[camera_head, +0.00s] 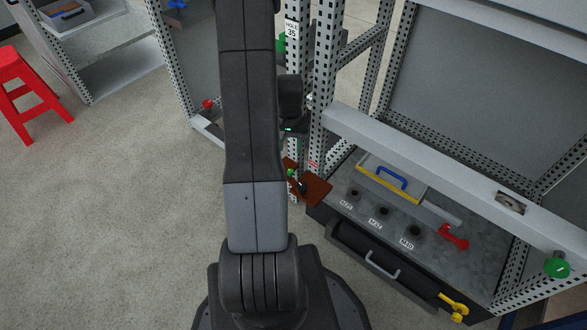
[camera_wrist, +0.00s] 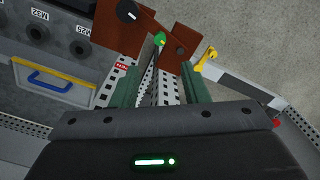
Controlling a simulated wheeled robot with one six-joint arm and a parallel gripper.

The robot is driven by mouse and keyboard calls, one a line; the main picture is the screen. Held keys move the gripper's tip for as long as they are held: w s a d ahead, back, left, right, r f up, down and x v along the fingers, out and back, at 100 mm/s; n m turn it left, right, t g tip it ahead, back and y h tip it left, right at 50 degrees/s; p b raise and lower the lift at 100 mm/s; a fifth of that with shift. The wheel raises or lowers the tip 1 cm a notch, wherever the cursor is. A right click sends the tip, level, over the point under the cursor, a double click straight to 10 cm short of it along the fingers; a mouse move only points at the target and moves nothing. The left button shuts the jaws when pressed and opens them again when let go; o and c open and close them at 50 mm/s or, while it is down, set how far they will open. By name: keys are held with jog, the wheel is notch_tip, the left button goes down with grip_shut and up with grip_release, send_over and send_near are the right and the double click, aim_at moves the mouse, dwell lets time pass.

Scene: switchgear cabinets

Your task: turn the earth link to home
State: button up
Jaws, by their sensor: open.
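The earth link looks to be the red-brown copper piece (camera_head: 316,188) low by the perforated post, partly hidden behind my arm in the head view. In the wrist view two red-brown plates (camera_wrist: 183,44) show at top centre, with a small green knob (camera_wrist: 160,39) between them. A dark round part with a white mark sits on the left plate (camera_wrist: 117,22). My gripper (camera_wrist: 163,70) is open and empty, its two green fingers apart. The knob appears beyond the fingertips, roughly in line with the gap; no contact shows. The exact depth between them is unclear.
The perforated post (camera_head: 318,120) stands close to my arm. A red stool (camera_head: 22,95) stands far left. Floor at left is clear.

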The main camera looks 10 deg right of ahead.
aim_at(290, 171)
notch_tip(290, 171, down, 12)
jog(key=b, duration=0.3)
grip_shut()
